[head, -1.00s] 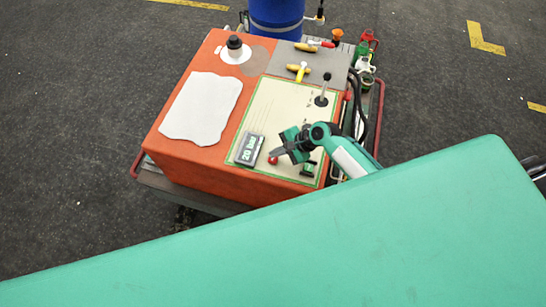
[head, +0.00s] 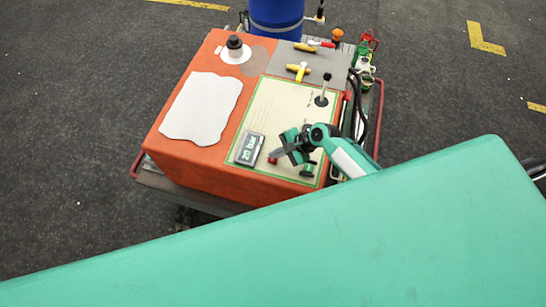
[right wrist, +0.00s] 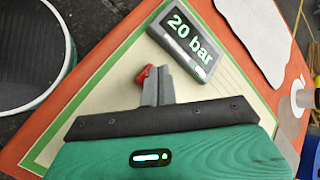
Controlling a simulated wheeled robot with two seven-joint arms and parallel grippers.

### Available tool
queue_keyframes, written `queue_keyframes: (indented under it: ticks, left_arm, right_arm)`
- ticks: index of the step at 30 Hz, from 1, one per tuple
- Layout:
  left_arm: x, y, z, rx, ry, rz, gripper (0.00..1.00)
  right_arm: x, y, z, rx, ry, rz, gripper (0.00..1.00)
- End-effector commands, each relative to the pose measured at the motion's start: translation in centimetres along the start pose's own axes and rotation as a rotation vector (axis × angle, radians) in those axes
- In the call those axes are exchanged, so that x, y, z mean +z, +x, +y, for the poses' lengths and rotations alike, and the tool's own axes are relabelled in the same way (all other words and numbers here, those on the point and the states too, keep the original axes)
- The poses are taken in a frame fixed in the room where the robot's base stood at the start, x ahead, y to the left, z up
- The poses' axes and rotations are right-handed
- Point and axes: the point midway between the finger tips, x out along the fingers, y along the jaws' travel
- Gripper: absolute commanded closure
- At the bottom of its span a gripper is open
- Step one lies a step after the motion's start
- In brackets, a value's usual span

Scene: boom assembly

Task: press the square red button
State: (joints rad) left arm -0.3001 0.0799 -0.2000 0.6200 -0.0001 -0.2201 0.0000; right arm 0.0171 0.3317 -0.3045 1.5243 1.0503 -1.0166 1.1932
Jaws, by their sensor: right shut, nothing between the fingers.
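The red button (head: 272,160) is on the cream panel (head: 262,119) of the orange box, just right of the grey display in the head view. My right gripper (head: 275,153) is shut and empty, with its fingertips right over the button. In the right wrist view the closed fingertips (right wrist: 156,72) cover part of the button (right wrist: 143,75), whose red edge shows to their left. I cannot tell whether the fingertips touch it. My left gripper is not in view.
The grey display (head: 249,149) reads 20 bar, and it also shows in the right wrist view (right wrist: 187,40). A green-and-black knob (head: 308,169) sits right of the button.

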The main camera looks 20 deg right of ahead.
Motion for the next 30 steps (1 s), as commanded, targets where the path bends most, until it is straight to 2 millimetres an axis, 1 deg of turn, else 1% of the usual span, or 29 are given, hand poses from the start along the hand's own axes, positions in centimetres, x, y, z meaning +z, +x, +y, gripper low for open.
queue_keyframes:
  ticks: [30]
  left_arm:
    - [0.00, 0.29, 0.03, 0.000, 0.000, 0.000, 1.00]
  right_arm:
    - [-0.45, 0.59, 0.42, 0.000, 0.000, 0.000, 1.00]
